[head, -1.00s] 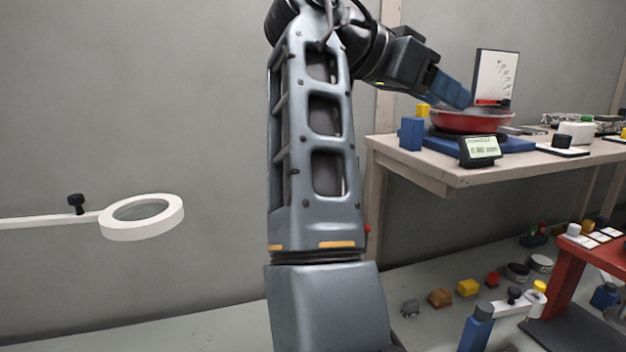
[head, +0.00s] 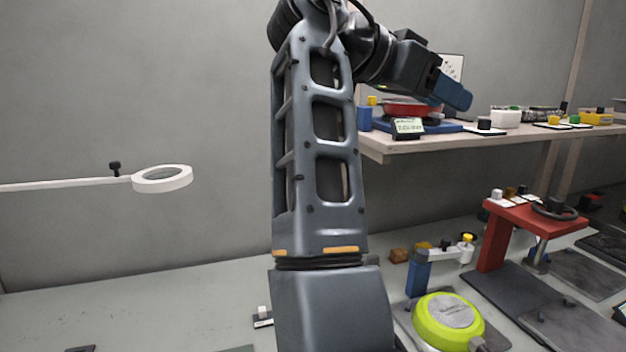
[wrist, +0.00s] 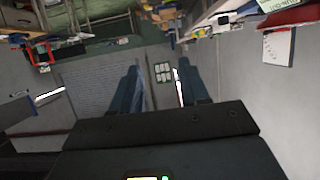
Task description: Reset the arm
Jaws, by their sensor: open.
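My arm rises through the middle of the head view and bends over to the right at the top. My gripper (head: 456,93) is at its end, with blue fingers pointing right and down. It is in front of the wooden shelf, near the red pan (head: 402,108). In the wrist view my gripper (wrist: 168,85) shows two blue fingers standing well apart with nothing between them. The room's floor and wall show beyond the fingers.
The wooden shelf (head: 400,147) carries a small display (head: 408,127), a blue block (head: 364,118) and a white container (head: 505,118). A ring magnifier (head: 162,179) stands out at left. A red stand (head: 493,245) and a lime-green round device (head: 447,320) are at lower right.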

